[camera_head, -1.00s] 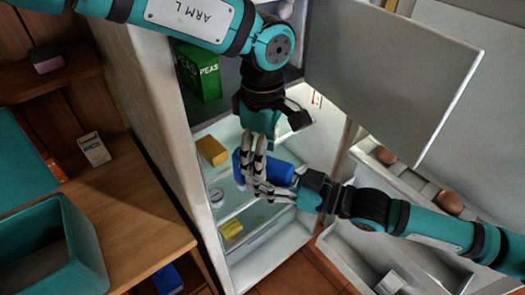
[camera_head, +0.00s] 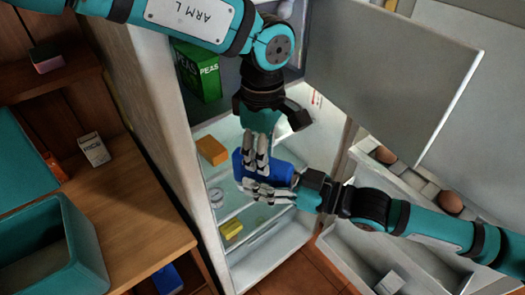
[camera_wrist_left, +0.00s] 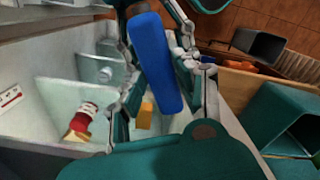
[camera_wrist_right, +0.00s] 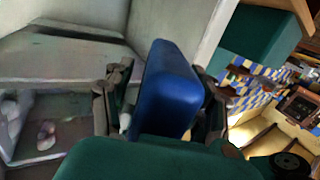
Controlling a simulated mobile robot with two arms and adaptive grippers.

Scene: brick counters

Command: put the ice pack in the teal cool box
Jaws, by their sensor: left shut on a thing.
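The ice pack (camera_head: 277,172) is a blue block held in front of the open fridge. It shows upright in the left wrist view (camera_wrist_left: 155,62) and large in the right wrist view (camera_wrist_right: 168,92). My left gripper (camera_head: 257,162) comes from above and is shut on the pack. My right gripper (camera_head: 262,190) is at the pack from the right; its fingers stand apart on either side of it, with small gaps, and look open. The teal cool box (camera_head: 88,250) stands open on the wooden counter at the lower left, its lid (camera_head: 22,165) raised behind it.
The fridge shelves hold an orange-yellow box (camera_head: 212,150), a yellow item (camera_head: 231,229) and a jar (camera_head: 217,197). A green peas box (camera_head: 198,73) is above. A fridge door (camera_head: 400,75) hangs open at right. A small white box (camera_head: 93,149) lies on the counter (camera_head: 135,215).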

